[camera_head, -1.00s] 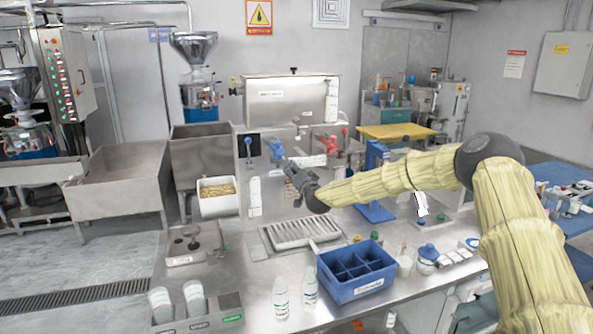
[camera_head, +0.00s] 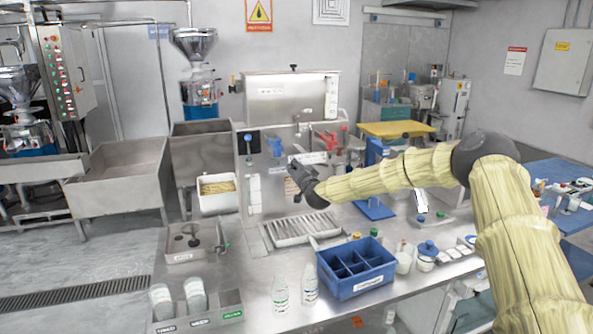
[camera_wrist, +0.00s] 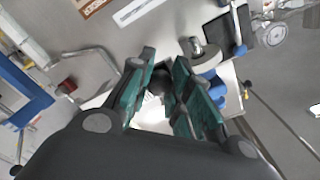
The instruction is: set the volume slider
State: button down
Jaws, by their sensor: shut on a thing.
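My gripper (camera_head: 294,170) is at the front of the upright steel machine panel (camera_head: 253,195), just below the blue and red fittings. In the wrist view, the green-padded fingers (camera_wrist: 158,88) are closed around a small dark rounded knob (camera_wrist: 159,79), seemingly the volume slider's knob. Its track and any scale are hidden behind the fingers and cannot be read. In the head view my gripper covers the knob.
A blue fitting (camera_head: 275,146) and a red fitting (camera_head: 328,140) stick out close to my gripper. Below are a slotted drip tray (camera_head: 300,229), a blue divided crate (camera_head: 355,267) and two white bottles (camera_head: 280,292).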

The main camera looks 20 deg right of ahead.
jog(key=d+b, duration=0.1)
jog(key=d, duration=0.2)
jog(key=d+b, duration=0.1)
jog(key=shift+d+f+b, duration=0.25)
jog(key=shift+b, duration=0.1)
jog(key=c, duration=1.3)
grip_release()
jog(key=shift+o, duration=0.2)
jog(key=shift+r, duration=0.1)
jog(key=s, duration=1.2)
jog(key=shift+d, duration=0.2)
